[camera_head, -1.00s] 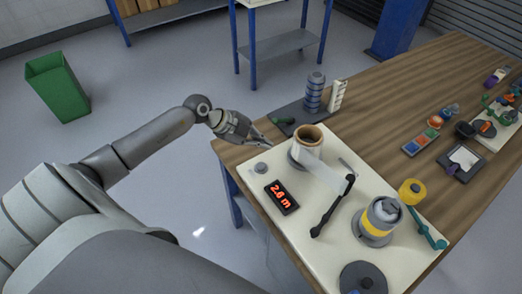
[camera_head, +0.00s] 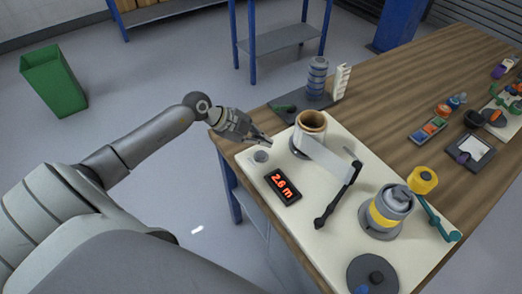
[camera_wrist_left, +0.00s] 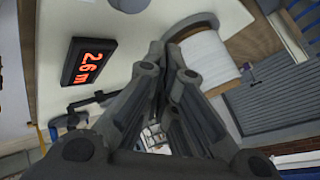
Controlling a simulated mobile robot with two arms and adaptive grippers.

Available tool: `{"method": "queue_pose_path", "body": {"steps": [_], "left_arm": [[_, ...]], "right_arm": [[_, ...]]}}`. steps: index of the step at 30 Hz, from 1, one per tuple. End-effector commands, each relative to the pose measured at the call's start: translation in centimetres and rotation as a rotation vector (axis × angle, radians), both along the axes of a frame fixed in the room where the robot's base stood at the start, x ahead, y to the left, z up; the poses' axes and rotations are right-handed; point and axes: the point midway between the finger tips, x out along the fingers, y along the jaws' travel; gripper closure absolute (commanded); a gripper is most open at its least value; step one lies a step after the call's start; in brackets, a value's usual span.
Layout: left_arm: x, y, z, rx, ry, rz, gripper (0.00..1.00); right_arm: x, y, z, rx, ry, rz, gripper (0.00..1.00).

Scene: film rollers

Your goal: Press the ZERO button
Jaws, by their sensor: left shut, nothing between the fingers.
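The small round grey button (camera_head: 260,156) sits on the pale board (camera_head: 325,235) at its left corner, beside the black display (camera_head: 282,187) with red digits reading 2.6 m. No label is readable on the button. My left gripper (camera_head: 268,141) is shut and empty, its tips just above and right of the button in the head view, apparently apart from it. The left wrist view shows the shut fingers (camera_wrist_left: 172,50), the display (camera_wrist_left: 88,63) and a dark round piece (camera_wrist_left: 130,3) at the top edge, probably the button. My right gripper is not in view.
A brown-cored roll (camera_head: 310,124) with white film stands close right of the fingertips. A crank (camera_head: 337,200), a grey-yellow roller (camera_head: 388,212) and a dark disc (camera_head: 373,275) occupy the board. A rack with a blue-grey stack (camera_head: 317,77) stands behind.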

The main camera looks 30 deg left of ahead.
Motion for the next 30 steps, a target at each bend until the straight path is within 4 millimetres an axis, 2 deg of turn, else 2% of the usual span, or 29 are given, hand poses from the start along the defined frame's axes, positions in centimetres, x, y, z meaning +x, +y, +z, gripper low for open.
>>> {"method": "queue_pose_path", "body": {"steps": [1, 9, 30], "left_arm": [[0.0, 0.0, -1.2, 0.000, -0.001, 0.001, 1.00], [0.0, 0.0, -3.2, 0.000, 0.000, 0.000, 1.00], [0.0, 0.0, -3.3, 0.000, -0.001, -0.001, 1.00]], "right_arm": [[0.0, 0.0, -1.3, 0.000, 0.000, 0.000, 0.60], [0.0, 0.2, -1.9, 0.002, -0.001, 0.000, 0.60], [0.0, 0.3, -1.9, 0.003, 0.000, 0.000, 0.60]]}}
